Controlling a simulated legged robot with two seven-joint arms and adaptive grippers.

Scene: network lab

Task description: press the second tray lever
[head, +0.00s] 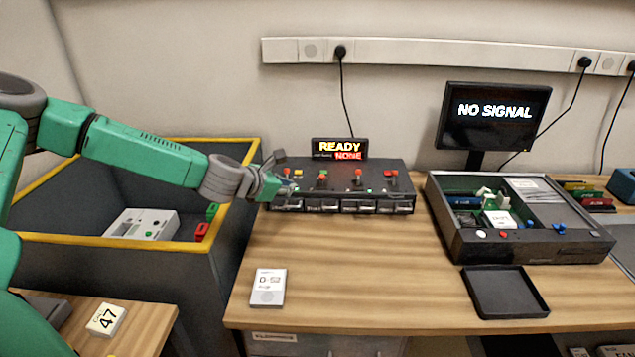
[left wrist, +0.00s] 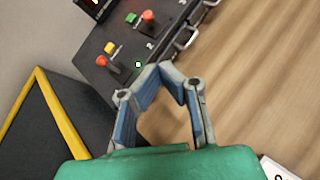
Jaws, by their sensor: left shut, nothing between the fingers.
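The black lever unit (head: 336,194) stands at the back of the bench, with a row of red-knobbed levers on top and several silver-handled trays in front. The second lever (head: 322,181) has a red knob beside a green block; its red knob also shows in the left wrist view (left wrist: 148,15), near a printed 2. The first lever (left wrist: 103,62) is beside a yellow block. My left gripper (head: 276,160) is at the unit's left end. In the left wrist view the gripper (left wrist: 160,68) has its fingertips together, empty, short of both levers. I cannot tell whether it touches the unit.
A sign reading READY (head: 339,149) stands behind the unit. A yellow-rimmed dark bin (head: 100,263) is at the left. An open case (head: 530,245), a black tray (head: 505,292) and a monitor (head: 494,115) are at the right. The bench front is mostly clear.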

